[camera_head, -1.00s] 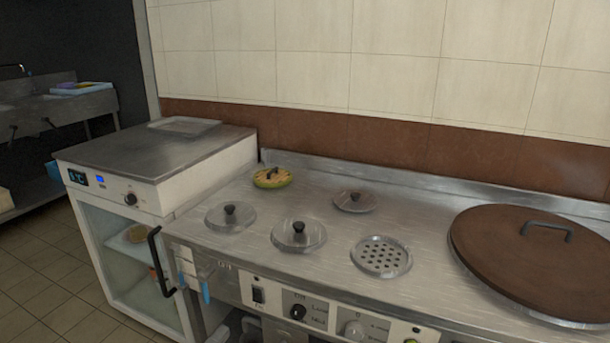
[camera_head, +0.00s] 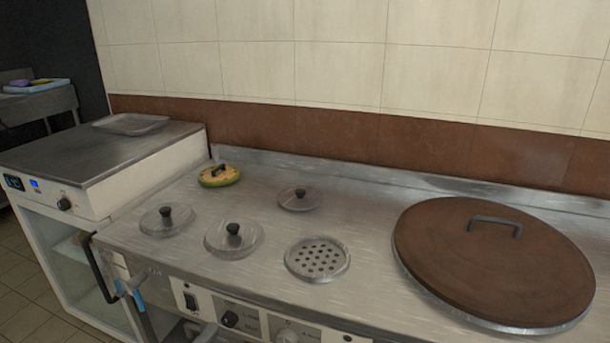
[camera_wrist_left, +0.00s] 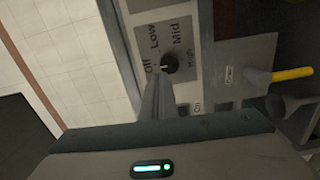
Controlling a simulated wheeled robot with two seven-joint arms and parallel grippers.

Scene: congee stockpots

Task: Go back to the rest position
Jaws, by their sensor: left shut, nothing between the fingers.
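My left gripper (camera_wrist_left: 157,100) shows in the left wrist view as narrow grey fingers, shut with nothing between them. In that picture the fingertips lie just below a dark control knob (camera_wrist_left: 169,64) on a panel marked Off, Low, Mid and High; I cannot tell whether they touch the panel. In the head view my left gripper is hard to make out near the bottom edge, in front of the stove. My right gripper is in neither view.
A steel stove (camera_head: 270,228) carries several small lids, a perforated plate (camera_head: 317,259) and a large brown lid (camera_head: 494,262). A white cabinet (camera_head: 95,205) with a tray (camera_head: 130,124) on top stands left. A yellow-handled tool (camera_wrist_left: 292,73) shows in the wrist view.

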